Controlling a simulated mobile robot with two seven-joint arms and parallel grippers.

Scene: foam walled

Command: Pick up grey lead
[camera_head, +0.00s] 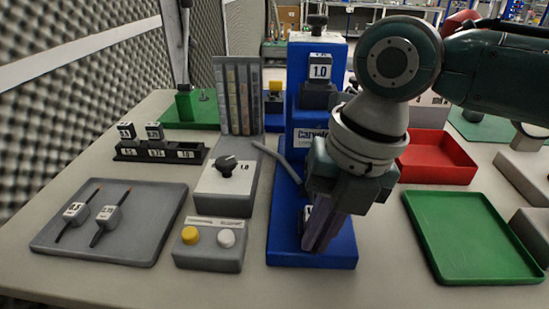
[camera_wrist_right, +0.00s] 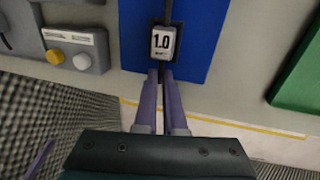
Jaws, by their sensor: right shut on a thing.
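The grey lead (camera_wrist_right: 163,42) has a light grey block marked 1.0 and thin dark ends. It is over the blue base of the stand. My right gripper (camera_wrist_right: 160,74) is shut on the lead's thin end, just below the block in the right wrist view. In the head view the right gripper (camera_head: 316,243) points down at the front of the blue stand (camera_head: 345,255). It hides most of the lead there. Whether the lead touches the base cannot be told. My left gripper is out of view.
A grey tray (camera_head: 150,245) with two similar leads lies at the left. A box with yellow and white buttons (camera_head: 209,258) is beside the stand. A green tray (camera_head: 475,270) lies at the right, with a red bin (camera_head: 440,160) behind it. A black rack (camera_head: 160,154) holds labelled blocks.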

